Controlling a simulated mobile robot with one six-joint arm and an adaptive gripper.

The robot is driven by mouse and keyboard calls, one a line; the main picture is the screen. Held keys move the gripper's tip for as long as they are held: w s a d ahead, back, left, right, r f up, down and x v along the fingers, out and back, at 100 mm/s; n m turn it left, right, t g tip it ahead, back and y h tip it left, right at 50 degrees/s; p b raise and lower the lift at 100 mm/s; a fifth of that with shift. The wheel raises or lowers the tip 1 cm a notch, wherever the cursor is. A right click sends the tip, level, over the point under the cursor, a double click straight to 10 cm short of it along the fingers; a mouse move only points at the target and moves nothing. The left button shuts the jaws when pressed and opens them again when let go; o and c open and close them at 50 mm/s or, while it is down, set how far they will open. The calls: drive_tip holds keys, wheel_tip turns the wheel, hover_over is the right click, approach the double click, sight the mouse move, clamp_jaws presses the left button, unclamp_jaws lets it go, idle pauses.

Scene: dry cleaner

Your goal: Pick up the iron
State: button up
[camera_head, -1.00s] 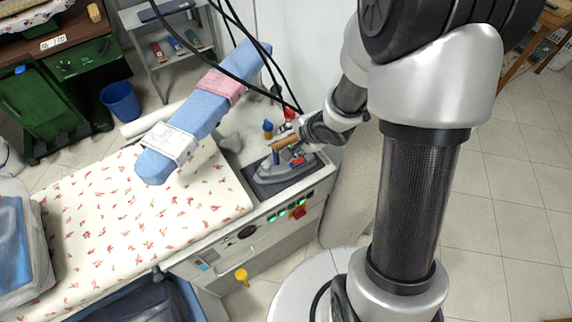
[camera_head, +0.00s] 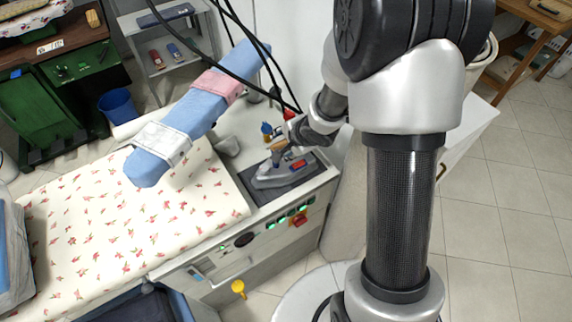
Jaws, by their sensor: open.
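The iron (camera_head: 270,179) is grey with a brownish handle. It rests on a dark pad (camera_head: 294,177) at the right end of the ironing station. My gripper (camera_head: 286,149) is at the iron's upper right side, close to the handle. It is open, and its small fingertips are hard to make out against the iron. I cannot tell whether they touch the handle. My arm comes in from the right and hides part of the area behind the iron.
A flower-patterned ironing board (camera_head: 120,220) lies left of the iron. A blue padded sleeve arm (camera_head: 205,108) slants above it. Black cables (camera_head: 250,78) hang behind the iron. Lit controls (camera_head: 290,215) line the station's front. Open tiled floor (camera_head: 510,200) is at right.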

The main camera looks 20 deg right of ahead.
clamp_jaws()
idle(0.4)
idle(0.5)
drive_tip(key=shift+w+r, duration=0.15)
drive_tip(key=shift+r, duration=0.05)
